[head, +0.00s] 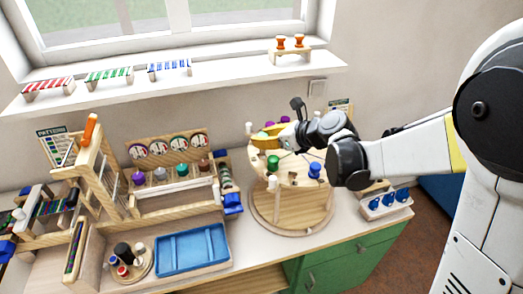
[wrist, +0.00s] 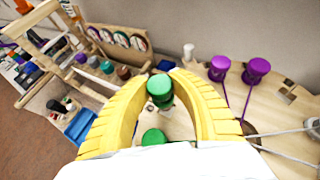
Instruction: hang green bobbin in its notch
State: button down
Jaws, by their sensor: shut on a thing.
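My gripper (head: 266,136) has yellow fingers and is over the back left of the round wooden braiding top (head: 296,175). In the wrist view its fingers (wrist: 160,96) are closed around a green bobbin (wrist: 160,88). A second green bobbin (wrist: 153,137) shows nearer the wrist camera, apart from the held one. In the head view a green bobbin (head: 273,161) is at the left of the top. Two purple bobbins (wrist: 219,68) (wrist: 256,70) hang with purple cords on the top. I cannot make out the green bobbin's notch.
A blue bobbin (head: 314,170) and a white bobbin (head: 272,183) are at the top's near edge. A rack (head: 178,190) with several coloured pieces, a blue tray (head: 190,250) and a wooden frame (head: 95,165) stand to the left. A holder with blue pieces (head: 385,208) stands right.

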aim_at(261, 152)
jog(key=shift+a+f+b, duration=0.1)
jog(key=shift+f+b, duration=0.55)
jog(key=shift+f, duration=1.35)
jog(key=shift+f, duration=0.2)
jog(key=c, duration=1.2)
grip_release()
jog(key=shift+o, duration=0.2)
